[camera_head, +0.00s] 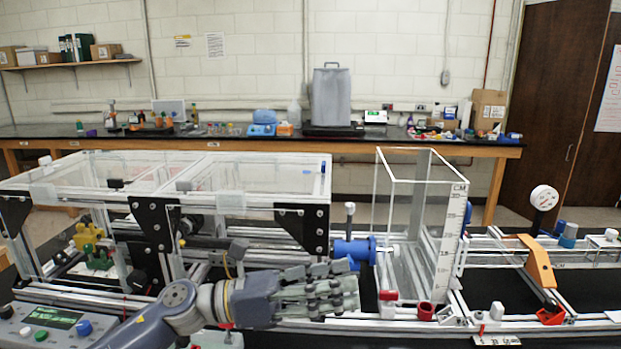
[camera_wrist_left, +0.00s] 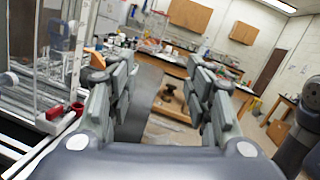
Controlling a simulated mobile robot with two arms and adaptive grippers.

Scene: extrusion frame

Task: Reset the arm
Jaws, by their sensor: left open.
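My left arm comes in from the lower left of the head view. Its gripper (camera_head: 335,285) reaches to the right in front of the aluminium extrusion frame, near the blue cylinder (camera_head: 353,251) and the clear tank. In the left wrist view the two fingers of the left gripper (camera_wrist_left: 163,82) stand wide apart with nothing between them. My right gripper does not show in either view.
The clear tank (camera_head: 408,165) with a CM scale stands right of the gripper; red fittings (camera_head: 426,311) sit at its base. An orange bracket (camera_head: 538,262) and gauge (camera_head: 543,198) are farther right. A control box (camera_head: 45,325) is at lower left.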

